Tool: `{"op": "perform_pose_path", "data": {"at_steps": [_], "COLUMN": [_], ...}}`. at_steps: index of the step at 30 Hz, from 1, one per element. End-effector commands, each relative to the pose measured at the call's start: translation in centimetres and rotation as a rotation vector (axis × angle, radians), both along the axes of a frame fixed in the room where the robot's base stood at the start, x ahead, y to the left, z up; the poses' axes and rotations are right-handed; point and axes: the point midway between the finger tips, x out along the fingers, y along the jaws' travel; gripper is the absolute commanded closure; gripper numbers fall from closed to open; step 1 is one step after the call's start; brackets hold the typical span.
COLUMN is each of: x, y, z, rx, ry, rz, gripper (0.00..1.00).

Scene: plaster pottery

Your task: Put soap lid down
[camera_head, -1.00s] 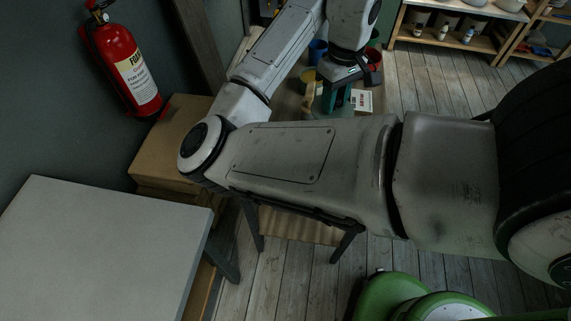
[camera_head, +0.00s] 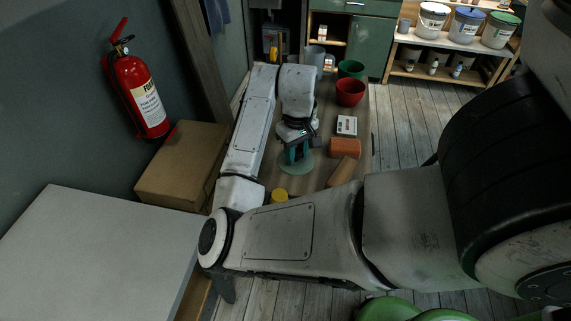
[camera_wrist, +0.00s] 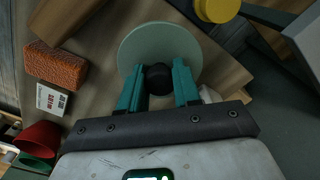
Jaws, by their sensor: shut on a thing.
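The soap lid is a round pale green disc (camera_wrist: 160,42) with a black knob (camera_wrist: 158,78) in the wrist view. My gripper (camera_wrist: 158,84) has its teal fingers on either side of the knob and is shut on it. In the head view the lid (camera_head: 296,167) shows as a flat disc below my gripper (camera_head: 296,152), over the wooden bench (camera_head: 325,105). I cannot tell whether the lid touches the bench or hangs just above it.
An orange sponge-like block (camera_head: 345,148), a brown block (camera_head: 342,171), a small white box (camera_head: 347,125), a red bowl (camera_head: 350,92) and a green bowl (camera_head: 350,69) stand right of the lid. A yellow round thing (camera_head: 279,196) is nearer. A cardboard box (camera_head: 182,165) is left.

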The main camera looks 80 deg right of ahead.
Motion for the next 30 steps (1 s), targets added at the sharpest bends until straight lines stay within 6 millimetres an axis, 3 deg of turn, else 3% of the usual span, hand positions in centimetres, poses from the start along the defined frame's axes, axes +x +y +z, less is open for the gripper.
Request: {"op": "perform_pose_path", "data": {"at_steps": [7,14,21,30], "x": [2.5,3.5,3.4,3.4], "y": [-1.5,-2.1,-2.1,-2.2], "z": [-3.5,-4.9,-7.6,-7.9], "rx": [0.002,0.003,0.001,0.000], "ry": [-0.001,-0.001,0.000,0.000], "rz": [0.001,0.000,0.000,0.000], "gripper": [0.97,0.97,0.97,0.97]}}
